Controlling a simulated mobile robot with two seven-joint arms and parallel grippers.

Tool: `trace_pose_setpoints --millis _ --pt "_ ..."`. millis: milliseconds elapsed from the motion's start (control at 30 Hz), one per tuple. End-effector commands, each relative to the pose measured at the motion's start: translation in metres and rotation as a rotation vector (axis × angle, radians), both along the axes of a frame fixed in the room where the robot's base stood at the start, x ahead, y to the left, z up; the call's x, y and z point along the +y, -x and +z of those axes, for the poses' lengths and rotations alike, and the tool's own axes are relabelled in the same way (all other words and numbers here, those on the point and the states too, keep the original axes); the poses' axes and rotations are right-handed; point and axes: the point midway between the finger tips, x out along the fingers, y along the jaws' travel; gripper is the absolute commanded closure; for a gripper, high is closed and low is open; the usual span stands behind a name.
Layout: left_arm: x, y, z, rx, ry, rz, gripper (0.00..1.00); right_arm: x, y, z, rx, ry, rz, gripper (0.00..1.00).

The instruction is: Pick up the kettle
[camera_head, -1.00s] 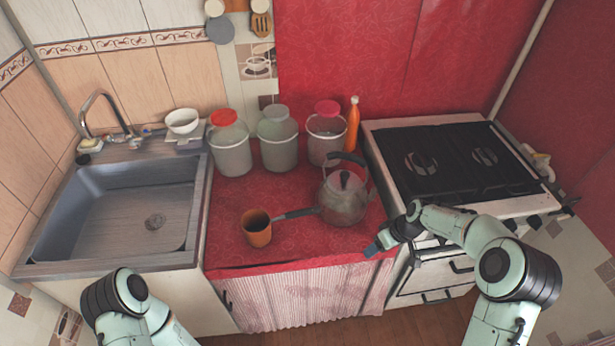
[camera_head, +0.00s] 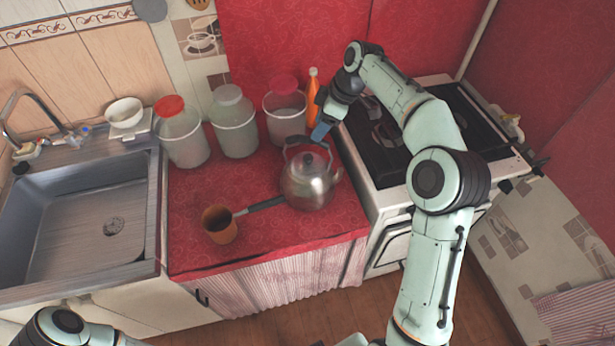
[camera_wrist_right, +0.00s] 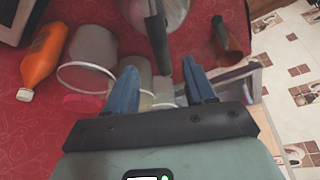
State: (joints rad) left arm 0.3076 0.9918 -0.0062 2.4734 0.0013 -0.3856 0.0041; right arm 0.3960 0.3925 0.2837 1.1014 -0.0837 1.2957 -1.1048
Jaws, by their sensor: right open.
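The grey metal kettle (camera_head: 308,187) stands upright on the red counter, left of the stove, its dark arched handle raised above the lid. It also shows at the top of the right wrist view (camera_wrist_right: 174,12), partly cut off. My right gripper (camera_head: 322,131) is just behind and above the handle, open with blue fingertips. In the right wrist view the dark handle (camera_wrist_right: 157,40) lies between the two open fingers (camera_wrist_right: 159,75); whether they touch it I cannot tell. My left arm shows at the bottom left, but its gripper is out of view.
A brown pot (camera_head: 219,225) with a long dark handle stands left of the kettle, its handle reaching the kettle's side. Several lidded jars, including a red-lidded one (camera_head: 182,135), and an orange bottle (camera_head: 312,98) stand behind. The stove (camera_head: 385,172) is to the right.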

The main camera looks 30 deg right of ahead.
Motion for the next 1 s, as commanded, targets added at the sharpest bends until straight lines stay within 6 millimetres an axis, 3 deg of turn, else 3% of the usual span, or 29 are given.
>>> trace_pose_setpoints --millis 567,867,900,1000 --pt "0.000 0.007 -0.010 0.008 0.000 0.000 0.00 0.024 -0.013 -0.060 0.001 -0.001 -0.001 0.46" --pt "0.000 0.007 -0.010 0.008 0.000 0.000 0.00 0.026 -0.015 -0.065 -0.002 0.000 -0.002 0.46" --pt "0.000 0.007 -0.010 0.008 0.000 0.000 0.00 0.026 -0.015 -0.065 -0.002 0.000 -0.002 0.52" --pt "0.000 0.007 -0.010 0.008 0.000 0.000 0.00 0.026 -0.015 -0.065 -0.002 0.000 -0.002 0.85"
